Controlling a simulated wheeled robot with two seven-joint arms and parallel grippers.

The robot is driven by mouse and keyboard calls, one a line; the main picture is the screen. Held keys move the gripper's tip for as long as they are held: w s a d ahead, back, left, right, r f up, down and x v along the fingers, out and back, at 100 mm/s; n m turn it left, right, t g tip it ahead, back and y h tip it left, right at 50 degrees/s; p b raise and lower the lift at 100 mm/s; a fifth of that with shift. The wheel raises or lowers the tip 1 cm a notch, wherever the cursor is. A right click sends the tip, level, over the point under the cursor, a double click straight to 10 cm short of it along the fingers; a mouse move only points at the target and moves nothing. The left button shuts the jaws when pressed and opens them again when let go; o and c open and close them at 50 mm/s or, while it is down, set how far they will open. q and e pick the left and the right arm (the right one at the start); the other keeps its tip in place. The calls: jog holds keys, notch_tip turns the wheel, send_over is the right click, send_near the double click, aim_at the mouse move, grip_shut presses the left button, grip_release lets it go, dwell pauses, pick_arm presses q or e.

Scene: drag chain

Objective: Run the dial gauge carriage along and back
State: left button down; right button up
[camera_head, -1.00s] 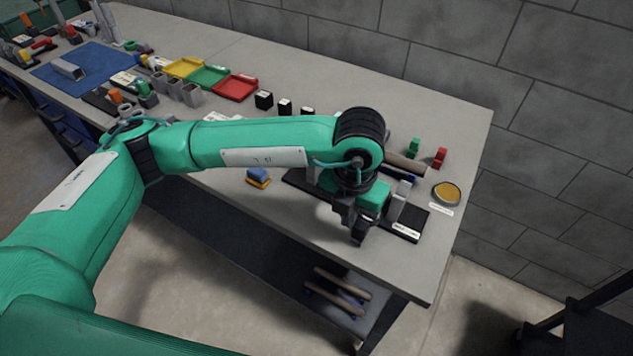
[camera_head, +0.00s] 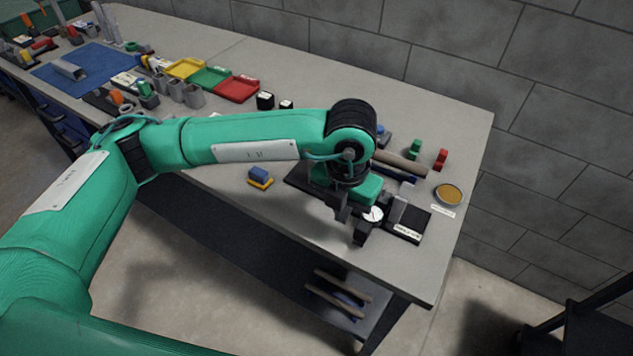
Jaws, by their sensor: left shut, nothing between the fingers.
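The dial gauge (camera_head: 373,214) shows its round white face on the right part of a long black base (camera_head: 411,222) near the bench's front right corner. A dark block (camera_head: 361,236), seemingly its carriage, sits just below the dial. A grey upright block (camera_head: 397,209) stands right of the dial. My left gripper (camera_head: 341,213) points down over the base, just left of the dial. It is shut and empty. I cannot tell whether it touches the carriage. My arm hides the middle of the base. My right gripper is out of view.
A blue and yellow block (camera_head: 259,177) lies left of the base. A wooden-handled tool (camera_head: 401,163), green and red pieces (camera_head: 441,158) and a round amber dish (camera_head: 448,194) lie behind and right. Coloured trays (camera_head: 236,88) stand farther left. The bench's front edge is close.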

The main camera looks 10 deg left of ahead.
pick_arm(q)
notch_tip(320, 180, up, 6)
jog(key=d+p, duration=0.1)
jog(key=p, duration=0.2)
jog(key=shift+w+d, duration=0.25)
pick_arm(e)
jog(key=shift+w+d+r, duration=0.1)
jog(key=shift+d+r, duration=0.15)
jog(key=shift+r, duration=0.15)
